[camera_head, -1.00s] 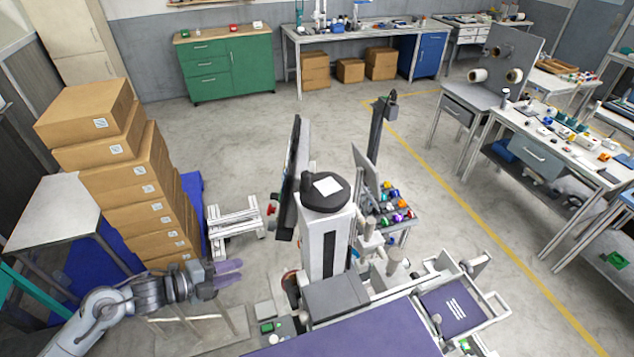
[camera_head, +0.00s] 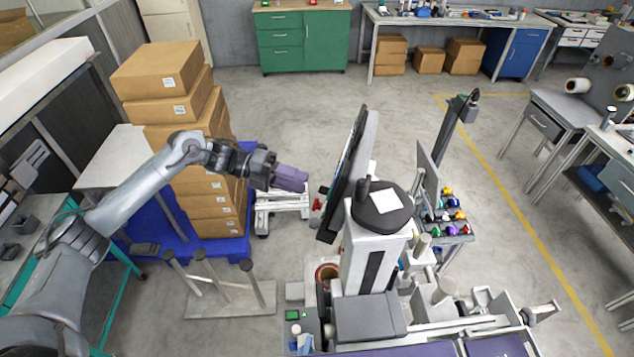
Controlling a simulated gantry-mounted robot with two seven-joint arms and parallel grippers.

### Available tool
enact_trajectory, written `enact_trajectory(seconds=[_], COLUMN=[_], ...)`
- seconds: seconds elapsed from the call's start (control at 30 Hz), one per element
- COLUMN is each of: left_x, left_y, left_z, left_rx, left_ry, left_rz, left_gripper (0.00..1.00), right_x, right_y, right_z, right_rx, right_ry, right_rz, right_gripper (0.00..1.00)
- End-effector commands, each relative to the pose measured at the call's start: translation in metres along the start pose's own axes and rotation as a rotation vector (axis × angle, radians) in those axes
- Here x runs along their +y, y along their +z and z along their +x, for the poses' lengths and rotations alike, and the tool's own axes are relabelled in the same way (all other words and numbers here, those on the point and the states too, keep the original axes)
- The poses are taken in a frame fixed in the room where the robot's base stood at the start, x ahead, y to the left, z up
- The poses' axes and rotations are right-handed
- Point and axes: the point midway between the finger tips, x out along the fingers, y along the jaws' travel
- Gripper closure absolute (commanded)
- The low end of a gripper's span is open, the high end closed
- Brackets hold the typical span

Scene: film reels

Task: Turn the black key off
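My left gripper (camera_head: 303,181), with purple fingers, points right toward the back of the upright dark panel (camera_head: 350,180) on the machine. Its fingertips look a short way left of the panel's edge, apart from it. The fingers are seen side-on, so I cannot tell if there is a gap between them. A small dark part (camera_head: 323,190) sticks out beside the panel, just above a red knob (camera_head: 317,204). It is too small to tell whether it is the black key. My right gripper is not in view.
Stacked cardboard boxes (camera_head: 183,108) stand on a blue pallet (camera_head: 178,245) behind my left arm. A white stand (camera_head: 283,205) is below the gripper. A rack with posts (camera_head: 235,298) stands on the floor in front. The floor toward the green cabinet (camera_head: 305,42) is clear.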

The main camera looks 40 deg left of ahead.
Motion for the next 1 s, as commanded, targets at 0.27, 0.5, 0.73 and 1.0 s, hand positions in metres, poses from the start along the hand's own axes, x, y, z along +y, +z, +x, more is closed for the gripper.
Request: enact_trajectory(seconds=[0.27, 0.5, 0.73, 1.0], left_x=[-0.002, 0.0, 0.001, 0.001], left_y=[0.0, 0.0, 0.0, 0.0], left_z=[0.038, 0.052, 0.052, 0.052], left_rx=[0.0, -0.001, -0.001, -0.001], left_ry=[-0.002, 0.0, 0.001, 0.001], left_rz=[-0.002, -0.001, -0.001, -0.001], left_gripper=[0.68, 0.68, 0.68, 1.0], right_x=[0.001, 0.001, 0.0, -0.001], right_y=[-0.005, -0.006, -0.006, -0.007], right_z=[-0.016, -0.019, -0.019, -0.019], right_rx=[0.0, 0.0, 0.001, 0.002], right_ry=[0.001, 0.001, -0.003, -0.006], right_rz=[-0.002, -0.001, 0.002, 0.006], right_gripper=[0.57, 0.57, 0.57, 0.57])
